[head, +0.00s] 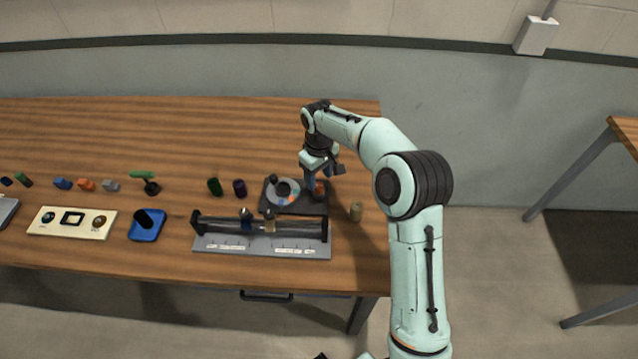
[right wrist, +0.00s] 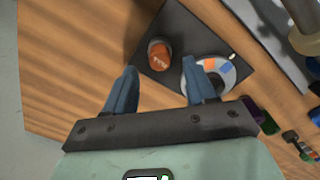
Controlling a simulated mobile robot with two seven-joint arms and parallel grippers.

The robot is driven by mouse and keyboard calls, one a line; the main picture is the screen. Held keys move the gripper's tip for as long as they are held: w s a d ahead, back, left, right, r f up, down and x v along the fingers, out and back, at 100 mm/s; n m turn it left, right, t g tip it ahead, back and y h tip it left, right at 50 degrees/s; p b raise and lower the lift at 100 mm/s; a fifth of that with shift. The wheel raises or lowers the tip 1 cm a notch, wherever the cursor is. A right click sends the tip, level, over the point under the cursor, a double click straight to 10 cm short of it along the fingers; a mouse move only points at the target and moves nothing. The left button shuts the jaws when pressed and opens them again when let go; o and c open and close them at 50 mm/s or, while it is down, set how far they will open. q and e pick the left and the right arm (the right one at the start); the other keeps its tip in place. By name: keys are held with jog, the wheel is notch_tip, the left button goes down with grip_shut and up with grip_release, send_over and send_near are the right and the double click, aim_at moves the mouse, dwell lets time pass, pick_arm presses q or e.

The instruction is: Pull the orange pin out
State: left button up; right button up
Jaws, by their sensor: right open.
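The orange pin (right wrist: 160,55) shows in the right wrist view as a short round orange piece with pale marks, at the edge of a dark base plate (right wrist: 180,28). In the head view it is mostly hidden by my right gripper (head: 318,182). A round light disc (right wrist: 208,72) with blue and orange patches is beside the pin on the same plate. My right gripper is open, and its two blue fingers (right wrist: 160,84) are apart with nothing between them. The pin lies just beyond the fingertips. My left gripper is not in view.
A grey stand with a black rail (head: 262,250) is in front of the plate. Dark green (head: 215,186) and purple (head: 239,188) cylinders are to the left. The back of the table is clear.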

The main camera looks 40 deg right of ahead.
aim_at(319, 185)
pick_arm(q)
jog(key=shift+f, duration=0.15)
pick_arm(e)
jog(key=shift+f, duration=1.65)
grip_shut()
jog(key=shift+w+r+p, duration=0.1)
jog(key=shift+r+p, duration=0.5)
jog(key=shift+r, duration=0.35)
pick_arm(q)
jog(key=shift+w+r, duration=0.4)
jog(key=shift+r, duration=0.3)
pick_arm(e)
jog(key=shift+f, duration=0.1)
grip_release()
